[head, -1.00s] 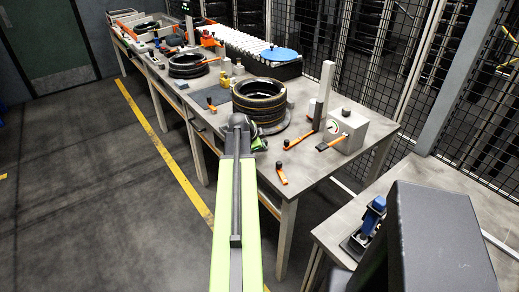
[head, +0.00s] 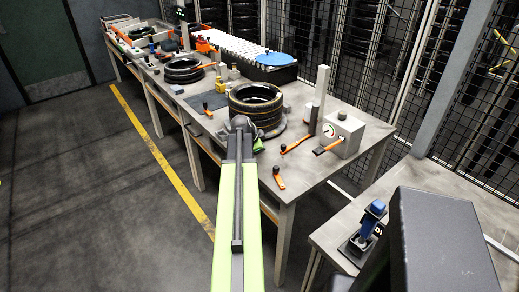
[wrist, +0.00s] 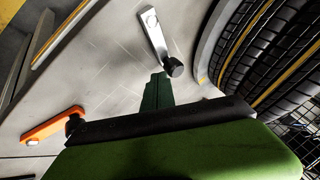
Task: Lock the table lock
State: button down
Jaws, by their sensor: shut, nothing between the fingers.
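Which lever is the table lock is not marked. In the wrist view an orange lever (wrist: 52,125) with a black knob lies on the grey table at left, and a silver lever (wrist: 154,34) with a black knob is ahead. In the head view an orange lever (head: 279,178) is near the table's front edge; another (head: 207,110) is farther left. My gripper (wrist: 157,92) is shut and empty, its dark green fingers pointing toward the silver lever, apart from its knob. In the head view my gripper (head: 258,146) is partly hidden by my arm, just before the tyre stack.
The tyre stack (head: 256,108) stands close beside my gripper. Right of it are an orange-handled lever (head: 297,143), an upright post (head: 320,100) and a gauge box (head: 342,132). A blue-handled device (head: 372,216) is on the side table. The floor at left is clear.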

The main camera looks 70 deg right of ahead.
jog(key=shift+s+a, duration=0.25)
jog(key=shift+a, duration=0.25)
jog(key=s+a, duration=0.2)
jog(key=shift+a, duration=0.3)
jog(key=s+p+v, duration=0.1)
jog(key=p+v, duration=0.7)
jog(key=v, duration=0.1)
jog(key=shift+s+r, duration=0.25)
jog(key=shift+r, duration=0.15)
